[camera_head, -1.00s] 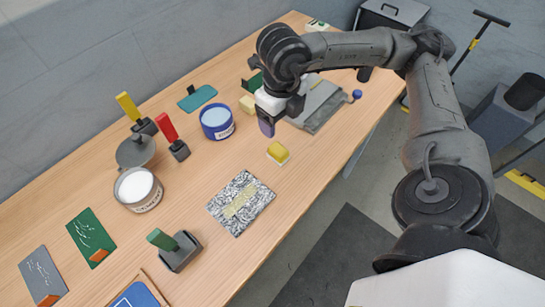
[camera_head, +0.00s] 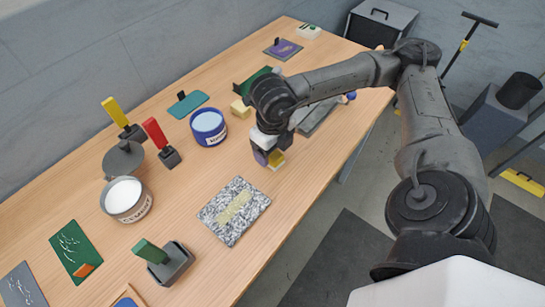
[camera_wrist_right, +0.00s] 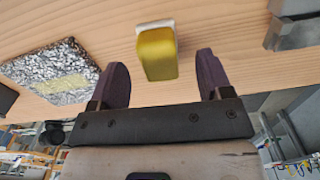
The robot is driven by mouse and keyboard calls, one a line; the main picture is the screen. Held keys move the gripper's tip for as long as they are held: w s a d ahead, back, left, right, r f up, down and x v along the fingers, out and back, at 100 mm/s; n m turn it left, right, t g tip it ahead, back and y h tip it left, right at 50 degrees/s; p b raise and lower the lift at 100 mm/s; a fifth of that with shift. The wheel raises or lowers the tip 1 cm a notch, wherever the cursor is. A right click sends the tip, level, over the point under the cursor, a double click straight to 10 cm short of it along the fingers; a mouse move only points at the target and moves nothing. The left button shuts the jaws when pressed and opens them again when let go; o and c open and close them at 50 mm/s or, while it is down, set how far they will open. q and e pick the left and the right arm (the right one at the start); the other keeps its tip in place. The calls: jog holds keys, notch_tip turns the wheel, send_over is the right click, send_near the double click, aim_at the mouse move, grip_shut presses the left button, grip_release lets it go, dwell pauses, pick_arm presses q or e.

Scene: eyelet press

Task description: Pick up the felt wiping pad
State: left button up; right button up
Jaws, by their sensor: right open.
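The felt wiping pad, which I take to be the small yellow block with a white base (camera_head: 276,160), lies on the wooden table beside my right gripper (camera_head: 266,157). The gripper partly hides it in the head view. In the right wrist view the pad (camera_wrist_right: 157,52) sits between the two dark purple fingers of the open right gripper (camera_wrist_right: 162,68). A gap shows on each side of it, and neither finger appears to touch it. My left gripper is not in view.
A speckled black-and-white plate (camera_head: 233,212) lies to the left of the pad. A blue tin (camera_head: 208,127), a pale yellow block (camera_head: 240,107) and a grey metal plate (camera_head: 318,118) are nearby. Stamps with red (camera_head: 155,132) and yellow handles stand further left.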

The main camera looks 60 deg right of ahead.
notch_tip(320, 180, down, 3)
jog(key=shift+r, duration=0.1)
jog(key=c, duration=1)
